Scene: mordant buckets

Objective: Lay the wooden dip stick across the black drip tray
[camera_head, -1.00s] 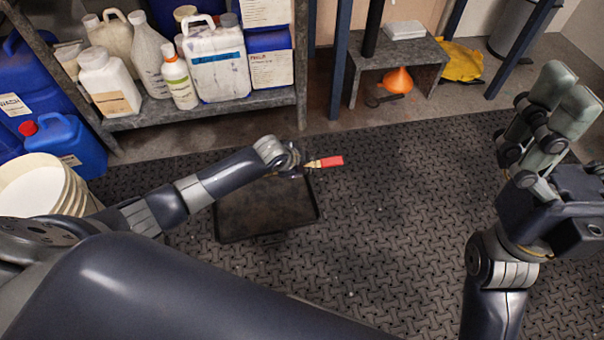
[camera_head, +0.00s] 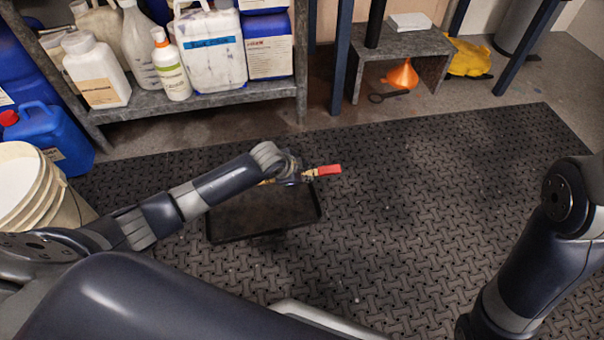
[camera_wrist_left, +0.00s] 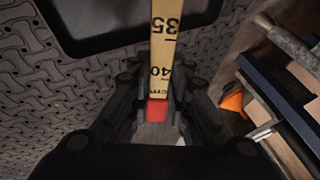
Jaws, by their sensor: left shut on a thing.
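The wooden dip stick is a pale ruler-like stick with black markings and a red end (camera_head: 329,169). My left gripper (camera_head: 292,172) is shut on it near the red end, over the back edge of the black drip tray (camera_head: 265,235). In the left wrist view the stick (camera_wrist_left: 166,30) runs from between the fingers (camera_wrist_left: 160,92) up across the picture over the dark tray (camera_wrist_left: 68,45). The arm hides much of the stick in the head view. I cannot tell whether the stick touches the tray. My right gripper is out of view; only its arm shows.
The tray lies on a black textured floor mat (camera_head: 430,200). Behind stand a grey shelf (camera_head: 200,108) with bottles and jugs, and a low stand (camera_head: 400,50) with an orange funnel (camera_head: 401,75). White buckets (camera_head: 30,190) stand at left. The mat right of the tray is clear.

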